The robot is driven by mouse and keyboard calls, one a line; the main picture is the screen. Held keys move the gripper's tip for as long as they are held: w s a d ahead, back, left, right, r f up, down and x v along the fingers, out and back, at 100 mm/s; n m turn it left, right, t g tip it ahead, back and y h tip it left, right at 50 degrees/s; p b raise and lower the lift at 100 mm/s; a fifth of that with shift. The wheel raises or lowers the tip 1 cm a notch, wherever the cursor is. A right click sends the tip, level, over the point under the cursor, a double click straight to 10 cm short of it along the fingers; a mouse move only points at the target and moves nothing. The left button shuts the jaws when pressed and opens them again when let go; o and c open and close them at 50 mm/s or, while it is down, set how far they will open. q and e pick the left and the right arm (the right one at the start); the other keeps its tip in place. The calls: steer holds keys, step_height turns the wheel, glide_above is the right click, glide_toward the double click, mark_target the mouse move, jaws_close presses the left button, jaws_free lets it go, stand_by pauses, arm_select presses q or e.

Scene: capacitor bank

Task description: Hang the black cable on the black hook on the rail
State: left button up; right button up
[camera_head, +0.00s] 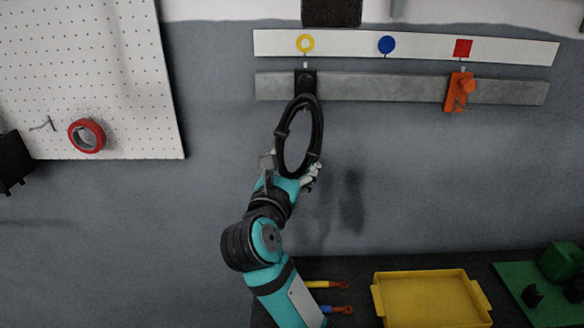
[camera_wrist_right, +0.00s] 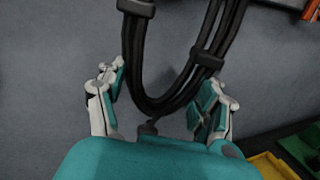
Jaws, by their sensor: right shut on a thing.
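The black cable (camera_head: 318,132) is a coiled oval loop with darker ties, upright in front of the wall. My right gripper (camera_head: 290,169) is shut on its lower end. In the right wrist view the cable (camera_wrist_right: 138,60) runs between the two fingers of the gripper (camera_wrist_right: 166,88). The black hook (camera_head: 305,78) is on the grey rail (camera_head: 390,89), under the yellow ring mark. The loop's top overlaps the hook's lower part in the head view; I cannot tell whether it is over the hook or in front of it. My left gripper is not in view.
An orange hook (camera_head: 460,92) is on the rail further right, below a red square. A white pegboard (camera_head: 90,60) with red tape (camera_head: 87,135) is at the left. A yellow tray (camera_head: 432,297) and hand tools (camera_head: 325,285) lie below. The wall between is clear.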

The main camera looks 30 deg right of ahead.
steer(key=w+d, duration=0.1)
steer(key=w+f, duration=0.1)
steer(key=w+d+b, duration=0.1)
steer(key=w, duration=0.1)
steer(key=shift+d+f, duration=0.15)
steer(key=shift+d, duration=0.2)
stand_by(0.4)
steer(key=shift+f, duration=0.15)
stand_by(0.4)
steer(key=o, duration=0.8)
steer(key=shift+w, duration=0.1)
steer(key=o, duration=0.4)
steer(key=shift+w, duration=0.3)
steer(key=shift+o, duration=0.2)
steer(key=shift+s, duration=0.1)
steer(key=shift+s, duration=0.1)
